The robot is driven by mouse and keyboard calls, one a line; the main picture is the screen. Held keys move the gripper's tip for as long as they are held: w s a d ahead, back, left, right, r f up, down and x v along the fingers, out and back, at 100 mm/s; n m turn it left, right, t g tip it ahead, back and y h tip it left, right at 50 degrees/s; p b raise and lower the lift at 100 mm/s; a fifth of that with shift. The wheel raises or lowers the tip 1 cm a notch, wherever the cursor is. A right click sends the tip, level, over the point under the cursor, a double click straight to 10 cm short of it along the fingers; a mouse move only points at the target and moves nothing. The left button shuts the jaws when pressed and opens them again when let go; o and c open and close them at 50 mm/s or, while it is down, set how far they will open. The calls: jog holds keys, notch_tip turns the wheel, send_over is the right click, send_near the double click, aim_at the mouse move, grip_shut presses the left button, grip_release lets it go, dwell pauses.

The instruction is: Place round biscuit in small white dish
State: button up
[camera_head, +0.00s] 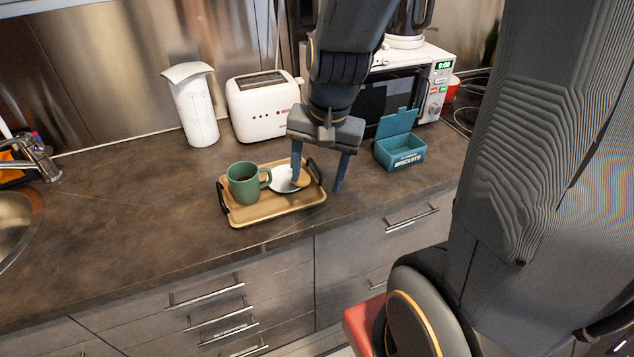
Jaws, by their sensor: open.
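A small white dish (283,180) sits on a wooden tray (272,209) with dark handles, to the right of a green mug (242,184). A round tan biscuit (301,180) shows at the dish's right side, partly hidden by a finger of my gripper. I cannot tell whether it rests fully in the dish or leans on its rim. My gripper (318,185) is open, pointing down, with its left finger over the dish and biscuit and its right finger beyond the tray's right end. A teal biscuit box (402,153) with a raised lid stands to the right.
A white toaster (262,108), a white canister (193,107) and a microwave (436,85) stand along the back of the counter. A sink with a tap (38,158) is at the far left. The counter left of the tray (130,210) is clear.

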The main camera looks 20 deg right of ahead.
jog(key=n, duration=0.2)
jog(key=s+n, duration=0.1)
jog(key=n, duration=0.1)
jog(key=s+a+n, duration=0.1)
jog(key=n, duration=0.2)
jog(key=shift+s+f+h, duration=0.25)
jog(key=shift+f+h, duration=0.05)
jog(key=shift+h, duration=0.1)
notch_tip(320, 180, down, 3)
jog(key=b, duration=0.2)
jog(key=shift+f+b, duration=0.15)
jog(key=shift+b, duration=0.25)
